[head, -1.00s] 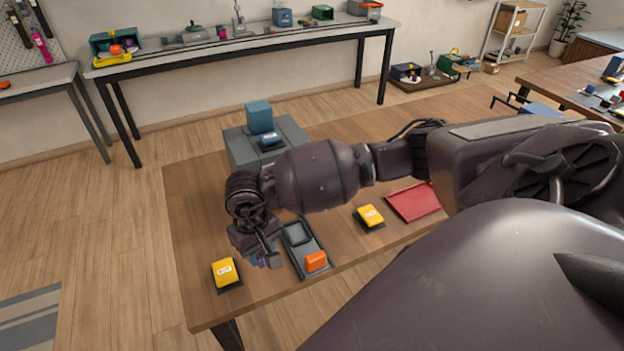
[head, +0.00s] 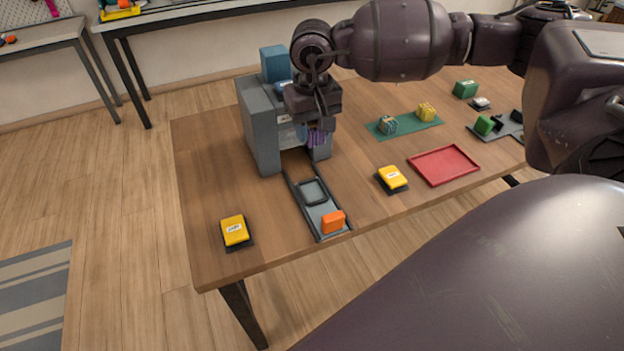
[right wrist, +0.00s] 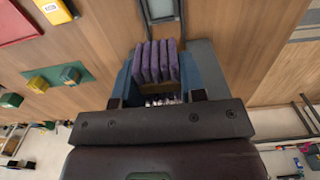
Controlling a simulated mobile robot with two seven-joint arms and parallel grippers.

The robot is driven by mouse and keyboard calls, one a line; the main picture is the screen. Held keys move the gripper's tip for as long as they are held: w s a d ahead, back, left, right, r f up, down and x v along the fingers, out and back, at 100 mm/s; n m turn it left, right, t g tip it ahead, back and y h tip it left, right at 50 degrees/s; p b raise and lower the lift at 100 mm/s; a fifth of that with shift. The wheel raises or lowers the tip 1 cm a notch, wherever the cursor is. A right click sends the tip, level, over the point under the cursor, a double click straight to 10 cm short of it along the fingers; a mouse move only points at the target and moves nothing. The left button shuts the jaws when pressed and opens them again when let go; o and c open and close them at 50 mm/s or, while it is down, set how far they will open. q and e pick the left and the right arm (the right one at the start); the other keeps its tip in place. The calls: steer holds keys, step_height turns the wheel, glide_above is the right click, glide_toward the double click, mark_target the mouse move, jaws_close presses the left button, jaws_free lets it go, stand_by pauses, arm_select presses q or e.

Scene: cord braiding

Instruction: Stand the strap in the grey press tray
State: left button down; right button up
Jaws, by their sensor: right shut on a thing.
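The strap (head: 317,138) is a purple, ridged piece. My right gripper (head: 318,128) is shut on it and holds it in the air in front of the grey press (head: 259,125). The strap also shows in the right wrist view (right wrist: 157,62), as several purple ridges between the blue-grey fingers. The grey press tray (head: 318,208) is drawn out on the table in front of the press, with a dark rectangular frame and an orange block (head: 333,222) at its near end. No strap is in the tray. My left gripper is out of view.
Yellow blocks on dark bases stand left (head: 235,231) and right (head: 392,179) of the tray. A red tray (head: 444,165) and a green mat (head: 404,125) with two patterned cubes lie to the right. Bare wood lies around the press tray.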

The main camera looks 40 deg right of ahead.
steer(key=b, duration=0.1)
glide_above(313, 193)
step_height(313, 193, down, 14)
steer(key=shift+f, duration=0.25)
stand_by(0.3)
steer(key=shift+f+b, duration=0.3)
steer(key=shift+f, duration=0.2)
steer(key=shift+f, duration=0.2)
steer(key=o, duration=0.8)
steer(key=shift+r, duration=0.1)
step_height(313, 193, up, 13)
steer(key=shift+r+p, duration=0.1)
steer(key=shift+p, duration=0.55)
